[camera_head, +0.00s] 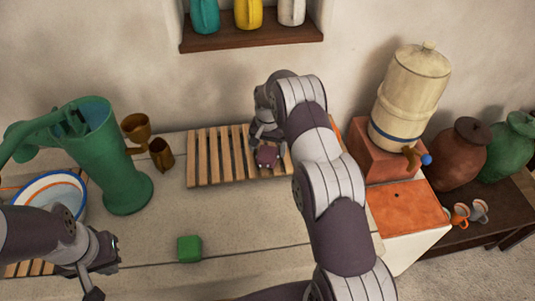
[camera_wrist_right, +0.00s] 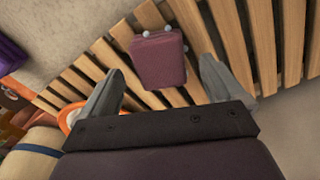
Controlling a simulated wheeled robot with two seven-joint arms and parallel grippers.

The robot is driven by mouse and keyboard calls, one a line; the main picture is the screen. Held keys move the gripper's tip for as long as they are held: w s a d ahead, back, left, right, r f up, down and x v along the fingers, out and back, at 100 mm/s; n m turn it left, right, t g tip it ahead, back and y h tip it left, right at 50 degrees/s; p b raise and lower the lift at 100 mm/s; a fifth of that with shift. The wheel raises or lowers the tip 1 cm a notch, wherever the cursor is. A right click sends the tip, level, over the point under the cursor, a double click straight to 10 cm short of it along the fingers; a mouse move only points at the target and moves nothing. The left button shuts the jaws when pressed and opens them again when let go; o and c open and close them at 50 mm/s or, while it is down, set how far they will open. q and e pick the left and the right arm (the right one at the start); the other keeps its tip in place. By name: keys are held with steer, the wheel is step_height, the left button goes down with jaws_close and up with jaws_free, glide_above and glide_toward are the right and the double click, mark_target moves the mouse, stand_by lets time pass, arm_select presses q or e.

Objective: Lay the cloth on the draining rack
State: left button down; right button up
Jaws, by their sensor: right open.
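The draining rack (camera_head: 205,160) is a row of pale wooden slats on the counter by the wall. The cloth (camera_wrist_right: 158,62), a small dull maroon folded piece, lies on the rack's slats in the right wrist view. In the head view it shows partly at the rack's middle (camera_head: 267,157), below my right gripper (camera_head: 265,145). In the wrist view my right gripper (camera_wrist_right: 160,88) is open, its fingers on either side and apart from the cloth. My left gripper (camera_head: 104,278) is over the counter's front left, away from the rack; its jaw opening is unclear.
A green pump (camera_head: 115,160), brown cups (camera_head: 160,155) and a white basin (camera_head: 50,192) stand left of the rack. A green block (camera_head: 189,248) lies in front. A water dispenser (camera_head: 408,95) stands right. The counter between block and rack is clear.

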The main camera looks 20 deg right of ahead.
mark_target(268, 152)
step_height(268, 152, up, 7)
steer(key=shift+f+b, duration=0.2)
steer(key=shift+b, duration=0.5)
steer(key=s+a+r+n+p, duration=0.1)
steer(key=s+a+r+n, duration=0.1)
steer(key=s+a+r, duration=0.3)
steer(key=s+a+r+n+p, duration=0.1)
steer(key=s+r+n, duration=0.15)
steer(key=s, duration=0.45)
arm_select(q)
steer(key=shift+f, duration=0.2)
arm_select(e)
steer(key=s+a+r+n+t, duration=0.1)
steer(key=s+a+n, duration=0.2)
steer(key=s, duration=1.2)
steer(key=shift+s+a, duration=0.2)
steer(key=shift+s, duration=0.15)
arm_select(q)
steer(key=shift+s, duration=0.1)
arm_select(e)
steer(key=shift+s+r, duration=0.15)
